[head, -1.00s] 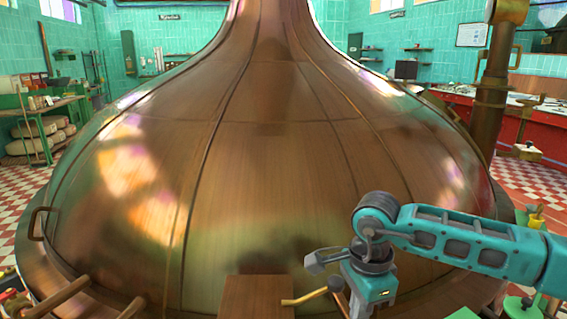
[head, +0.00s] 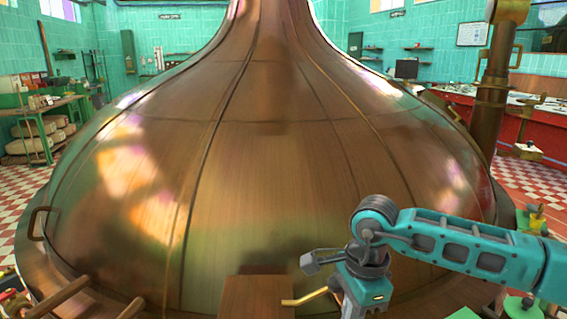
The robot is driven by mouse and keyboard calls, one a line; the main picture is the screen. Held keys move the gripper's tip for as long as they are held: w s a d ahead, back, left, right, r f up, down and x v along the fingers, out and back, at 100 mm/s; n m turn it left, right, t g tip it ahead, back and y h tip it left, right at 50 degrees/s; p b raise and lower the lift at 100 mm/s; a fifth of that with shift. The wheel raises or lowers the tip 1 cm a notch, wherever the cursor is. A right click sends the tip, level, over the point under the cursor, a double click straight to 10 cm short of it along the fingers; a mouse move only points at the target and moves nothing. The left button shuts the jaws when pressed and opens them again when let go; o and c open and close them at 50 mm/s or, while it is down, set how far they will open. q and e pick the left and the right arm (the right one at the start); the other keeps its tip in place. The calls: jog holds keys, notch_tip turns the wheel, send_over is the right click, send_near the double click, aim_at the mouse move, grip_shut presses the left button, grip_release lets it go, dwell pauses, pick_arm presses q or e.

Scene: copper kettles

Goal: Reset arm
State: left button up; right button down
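My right arm (head: 455,240) comes in from the right, teal and grey, and bends down at its wrist in front of the kettle. Its gripper is not clearly visible; the hand runs down to the bottom edge of the head view and its fingertips are out of sight. My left arm and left gripper do not show. The large copper kettle (head: 270,170) fills the middle of the view. A brown hatch box (head: 257,297) with a brass-coloured handle (head: 310,297) is at the kettle's front, just left of my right wrist.
A green shelf rack (head: 45,125) holding sacks stands at the left. A vertical copper pipe (head: 492,90) rises at the right. A red counter (head: 545,133) runs behind it. Red and white checkered floor (head: 535,180) shows on both sides. Wooden rails (head: 62,298) are at the lower left.

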jog(key=s+a+m+g+y, duration=0.35)
jog(key=s+a+y, duration=0.5)
jog(key=a, duration=0.65)
jog(key=s+a+r+m+t+y, duration=0.1)
jog(key=a+r+m+t+y, duration=0.2)
jog(key=a+r+m+y, duration=0.55)
jog(key=w+d+f+m+t+h, duration=0.4)
jog(key=d+m+t, duration=0.5)
jog(key=m, duration=0.6)
jog(key=w+d+f+m+t+h, duration=0.2)
jog(key=d+f+m+t+h, duration=0.4)
jog(key=m, duration=0.9)
jog(key=s+d+f+m+g+h, duration=0.1)
jog(key=s+d+f+m+h, duration=0.2)
jog(key=f, duration=0.6)
jog(key=s+d+f+m+g+h, duration=0.2)
jog(key=s+d+f+m, duration=0.6)
jog(key=d, duration=0.3)
jog(key=shift+s+d+f+m+h, duration=0.25)
jog(key=shift+f+m+h, duration=0.15)
jog(key=shift+f+m, duration=0.2)
